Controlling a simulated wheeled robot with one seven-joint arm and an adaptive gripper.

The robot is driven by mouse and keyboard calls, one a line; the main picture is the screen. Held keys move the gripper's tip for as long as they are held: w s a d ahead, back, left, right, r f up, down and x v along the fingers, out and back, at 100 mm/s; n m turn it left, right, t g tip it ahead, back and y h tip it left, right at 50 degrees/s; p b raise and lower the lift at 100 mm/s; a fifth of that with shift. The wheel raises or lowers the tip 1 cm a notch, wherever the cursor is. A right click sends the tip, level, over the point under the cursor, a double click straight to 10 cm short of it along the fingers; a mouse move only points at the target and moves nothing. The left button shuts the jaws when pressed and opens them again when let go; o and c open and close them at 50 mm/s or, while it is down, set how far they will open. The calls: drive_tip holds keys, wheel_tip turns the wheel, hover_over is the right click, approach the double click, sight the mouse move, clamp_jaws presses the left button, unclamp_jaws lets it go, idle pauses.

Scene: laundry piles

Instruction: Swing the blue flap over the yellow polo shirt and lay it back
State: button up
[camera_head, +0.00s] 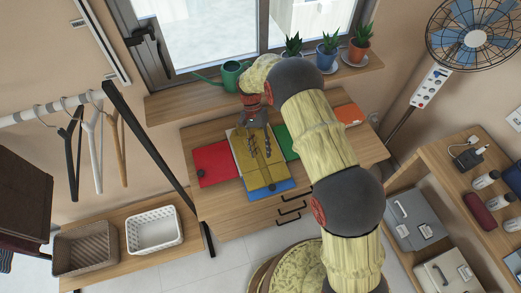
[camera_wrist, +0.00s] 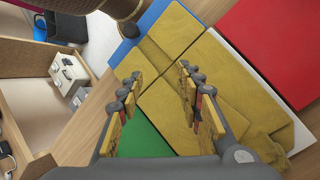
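The yellow polo shirt (camera_head: 257,168) lies folded into a long shape over the middle of a folding board on the wooden table. It also shows in the wrist view (camera_wrist: 170,105). The blue flap (camera_head: 268,192) lies flat at the near end, mostly under the shirt's end; its edge shows in the wrist view (camera_wrist: 124,50). A red flap (camera_head: 214,163) lies on the left and a green flap (camera_head: 284,142) on the right, both flat. My gripper (camera_wrist: 160,92) is above the shirt, fingers apart with nothing seen between them. In the head view my arm partly hides the board's right side.
An orange item (camera_head: 348,114) lies on the table's right end. Potted plants (camera_head: 327,55) and a green watering can (camera_head: 231,75) stand on the sill behind. Baskets (camera_head: 154,229) stand at left. A shelf (camera_head: 455,195) is at right.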

drive_tip(key=shift+o, duration=0.4)
drive_tip(key=v, duration=1.2)
